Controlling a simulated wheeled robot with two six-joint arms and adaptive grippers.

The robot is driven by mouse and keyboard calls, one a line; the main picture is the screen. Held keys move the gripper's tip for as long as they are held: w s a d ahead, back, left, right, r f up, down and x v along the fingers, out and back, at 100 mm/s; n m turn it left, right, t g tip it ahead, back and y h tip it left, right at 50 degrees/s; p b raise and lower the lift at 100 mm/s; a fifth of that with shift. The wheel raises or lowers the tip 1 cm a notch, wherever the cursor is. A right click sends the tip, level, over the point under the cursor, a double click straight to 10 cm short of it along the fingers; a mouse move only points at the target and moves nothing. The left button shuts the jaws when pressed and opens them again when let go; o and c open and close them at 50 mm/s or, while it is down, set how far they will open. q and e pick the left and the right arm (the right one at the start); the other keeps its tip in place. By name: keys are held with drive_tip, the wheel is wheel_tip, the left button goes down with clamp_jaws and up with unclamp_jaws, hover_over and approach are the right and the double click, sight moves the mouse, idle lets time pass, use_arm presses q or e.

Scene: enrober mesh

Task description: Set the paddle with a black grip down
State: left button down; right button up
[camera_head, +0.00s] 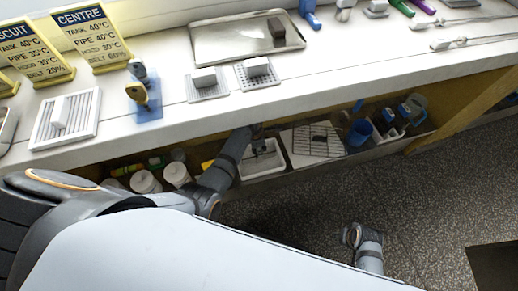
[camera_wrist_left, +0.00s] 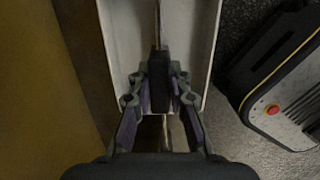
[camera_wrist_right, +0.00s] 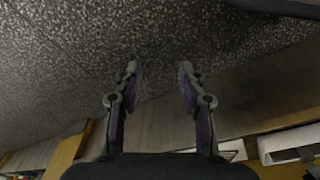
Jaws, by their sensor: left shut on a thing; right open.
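My left gripper (camera_wrist_left: 160,76) is shut on the black grip of the paddle (camera_wrist_left: 161,96). A thin metal part of the paddle runs out beyond the grip, along the picture's middle. The paddle is over a white bin (camera_wrist_left: 206,60); whether it touches the bin's floor I cannot tell. In the head view the left gripper (camera_head: 258,144) is at the white bin (camera_head: 247,174) on the lower shelf, and the paddle is mostly hidden. My right gripper (camera_wrist_right: 158,72) is open and empty above the speckled floor; its end also shows in the head view (camera_head: 353,235).
A wire rack (camera_head: 318,140) lies right of the bin, with a blue cup (camera_head: 360,131) beyond it. White tubs (camera_head: 145,182) stand left of my left arm. The white counter (camera_head: 330,62) overhangs the shelf and holds mesh pieces and a metal tray (camera_head: 230,47).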

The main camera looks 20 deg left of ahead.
use_arm(q)
drive_tip(key=c, duration=1.3)
unclamp_jaws()
drive_tip(key=shift+r, duration=0.15)
drive_tip(key=r+p, duration=0.1)
drive_tip(key=r, duration=0.1)
drive_tip(key=r+p, duration=0.1)
drive_tip(key=r, duration=0.1)
drive_tip(key=r+p, duration=0.1)
drive_tip(key=r, duration=0.1)
drive_tip(key=shift+s+a+r, duration=0.2)
drive_tip(key=shift+a+r, duration=0.1)
drive_tip(key=shift+r, duration=0.05)
drive_tip(key=r, duration=0.1)
drive_tip(key=r+p, duration=0.1)
drive_tip(key=r, duration=0.2)
drive_tip(key=shift+s+a+p, duration=0.1)
drive_tip(key=shift+a+p, duration=0.15)
drive_tip(key=shift+p, duration=0.1)
drive_tip(key=shift+s+r, duration=0.1)
drive_tip(key=shift+r, duration=0.5)
use_arm(e)
drive_tip(key=s+d+f, duration=0.3)
drive_tip(key=s+f, duration=0.3)
drive_tip(key=f, duration=0.3)
drive_tip(key=shift+s+f, duration=0.25)
drive_tip(key=shift+s, duration=0.15)
